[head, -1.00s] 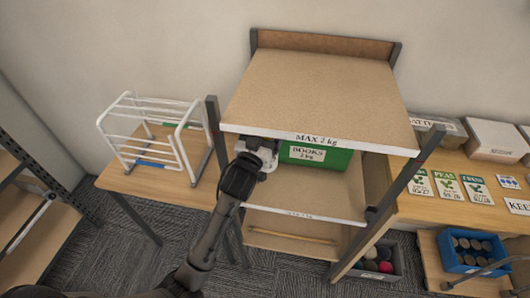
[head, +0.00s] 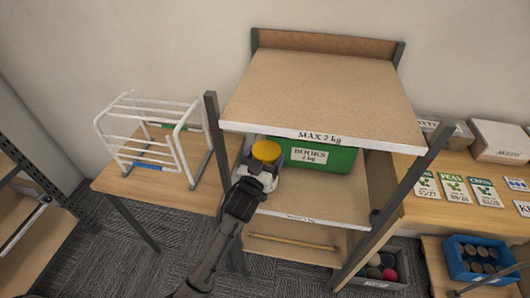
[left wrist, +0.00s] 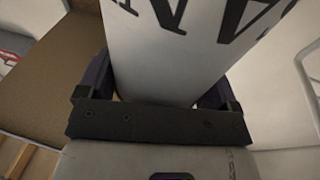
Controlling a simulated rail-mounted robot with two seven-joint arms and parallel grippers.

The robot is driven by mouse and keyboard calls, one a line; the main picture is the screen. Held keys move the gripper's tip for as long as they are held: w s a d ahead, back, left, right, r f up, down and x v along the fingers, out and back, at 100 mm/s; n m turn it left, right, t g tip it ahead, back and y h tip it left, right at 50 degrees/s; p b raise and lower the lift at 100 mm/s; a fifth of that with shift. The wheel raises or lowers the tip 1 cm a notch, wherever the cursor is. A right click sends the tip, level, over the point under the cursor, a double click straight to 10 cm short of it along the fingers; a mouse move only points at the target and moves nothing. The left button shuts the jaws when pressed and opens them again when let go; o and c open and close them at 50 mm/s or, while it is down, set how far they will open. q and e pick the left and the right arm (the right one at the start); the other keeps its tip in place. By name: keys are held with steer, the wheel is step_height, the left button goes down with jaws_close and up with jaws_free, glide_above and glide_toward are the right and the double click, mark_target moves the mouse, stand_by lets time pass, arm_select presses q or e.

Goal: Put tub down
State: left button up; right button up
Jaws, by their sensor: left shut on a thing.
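The tub has a yellow lid (head: 266,151) in the head view. It is in the left part of the shelf unit's middle level, beside the green box. In the left wrist view its white side (left wrist: 185,50) with large black letters fills the space between the fingers. My left gripper (head: 262,170) is shut on the tub from the front, and it also shows in the left wrist view (left wrist: 160,95). The gripper hides the tub's lower part, so I cannot tell whether it touches the middle shelf (head: 320,203). My right gripper is not in view.
A green box labelled BOOKS 2 kg (head: 325,155) stands right of the tub. The top board (head: 320,95), marked MAX 2 kg, overhangs both. A white rack (head: 150,140) stands on the left table. The front of the middle shelf is mostly clear.

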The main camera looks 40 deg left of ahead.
arm_select(q)
steer(key=shift+r, duration=0.35)
steer(key=shift+f, duration=0.1)
steer(key=o, duration=1.4)
steer(key=shift+f, duration=0.3)
steer(key=shift+o, duration=1.3)
steer(key=shift+w+a+r, duration=0.1)
steer(key=shift+w, duration=0.05)
